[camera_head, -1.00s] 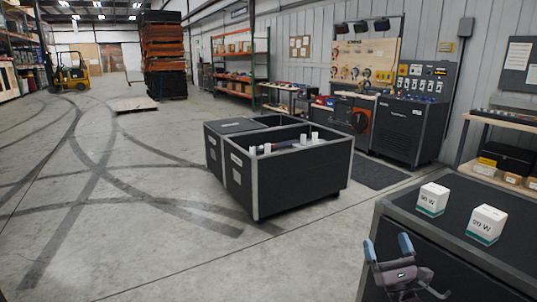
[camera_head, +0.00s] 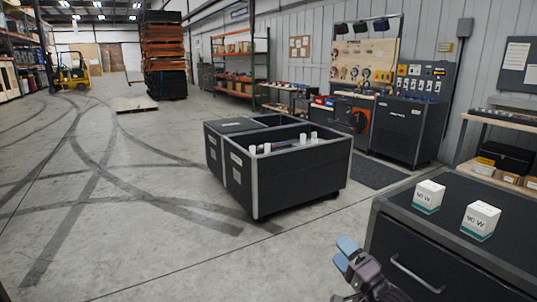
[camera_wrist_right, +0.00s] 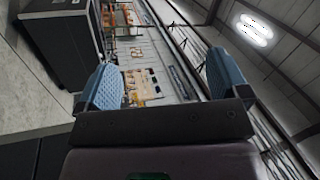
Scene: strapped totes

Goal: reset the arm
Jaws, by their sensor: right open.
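My right gripper (camera_head: 345,252) is low in the head view, left of the dark cabinet (camera_head: 455,250) at the right front, and is empty. In the right wrist view its two blue fingertips (camera_wrist_right: 160,85) stand wide apart with nothing between them. That view looks out toward the wall and ceiling. My left gripper is not in view.
Two white boxes with teal bases, one (camera_head: 429,197) left of the other (camera_head: 480,221), stand on the cabinet top. A dark tote (camera_head: 300,183) with white cylinders inside stands mid-floor. The concrete floor on the left is clear.

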